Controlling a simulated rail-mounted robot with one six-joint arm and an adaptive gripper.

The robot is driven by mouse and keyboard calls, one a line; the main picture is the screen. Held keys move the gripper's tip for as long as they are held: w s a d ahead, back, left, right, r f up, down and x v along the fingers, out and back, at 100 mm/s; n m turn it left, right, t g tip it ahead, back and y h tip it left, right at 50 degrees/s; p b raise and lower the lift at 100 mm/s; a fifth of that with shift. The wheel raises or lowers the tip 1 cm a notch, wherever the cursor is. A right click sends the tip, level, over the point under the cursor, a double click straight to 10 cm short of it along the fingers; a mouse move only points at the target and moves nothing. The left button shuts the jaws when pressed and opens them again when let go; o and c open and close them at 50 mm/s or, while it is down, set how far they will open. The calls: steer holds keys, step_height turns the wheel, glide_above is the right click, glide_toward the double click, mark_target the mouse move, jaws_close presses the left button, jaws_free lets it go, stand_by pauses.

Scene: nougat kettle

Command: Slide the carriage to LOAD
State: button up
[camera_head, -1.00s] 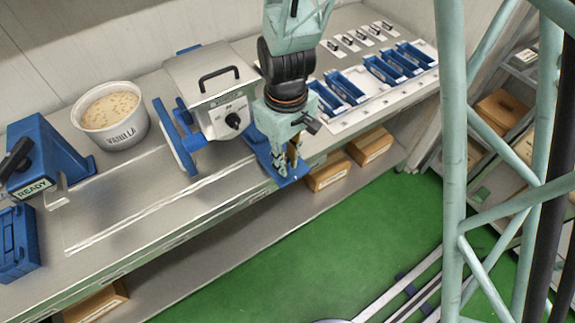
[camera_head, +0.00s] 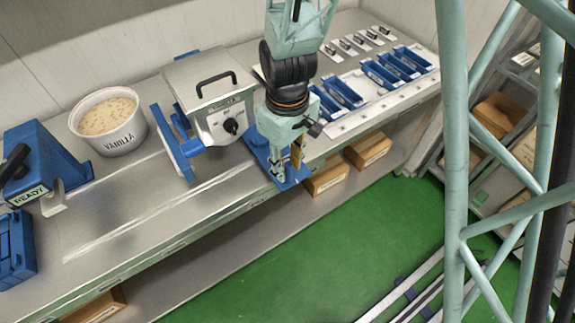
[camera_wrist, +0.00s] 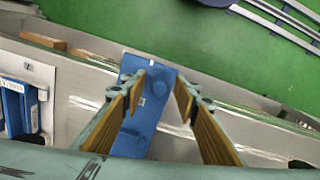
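My gripper (camera_head: 288,168) is open and points down over a blue plate (camera_head: 272,163) at the bench's front edge. I cannot tell how far the fingertips are above the knob. The plate sits beside a steel box (camera_head: 222,100) with a black handle and a dial. I cannot tell which part is the carriage. No LOAD mark is readable.
A vanilla tub (camera_head: 108,122) stands left of the box, and a blue unit labelled READY (camera_head: 42,165) stands farther left. Blue trays (camera_head: 385,74) lie on the right of the bench. Cardboard boxes (camera_head: 328,177) sit on the shelf below. The green floor in front is mostly clear.

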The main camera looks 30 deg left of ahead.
steer(key=shift+r, duration=0.15)
step_height(320, 180, up, 12)
stand_by(1.0)
stand_by(0.6)
steer(key=w+d+r+m+y, duration=0.1)
steer(key=w+d+r+m, duration=0.35)
steer(key=d, duration=0.35)
steer(key=w+d+r+m, duration=0.3)
steer(key=w+d+r, duration=0.15)
steer(key=d, duration=0.35)
steer(key=w+d+r+m+y, duration=0.1)
steer(key=w+d+r+m, duration=0.25)
steer(key=d+r, duration=0.3)
steer(key=s+d+r+m+t+b, duration=0.2)
steer(key=s+d+r, duration=0.3)
steer(key=s+d, duration=0.7)
steer(key=s+d+f+m+t+h+b, duration=0.1)
steer(key=s+d+t+h+b, duration=0.1)
steer(key=s+d, duration=0.9)
steer(key=shift+s+f+m+b, duration=0.2)
steer(key=shift+s+m+b, duration=0.25)
steer(key=shift+s, duration=1.4)
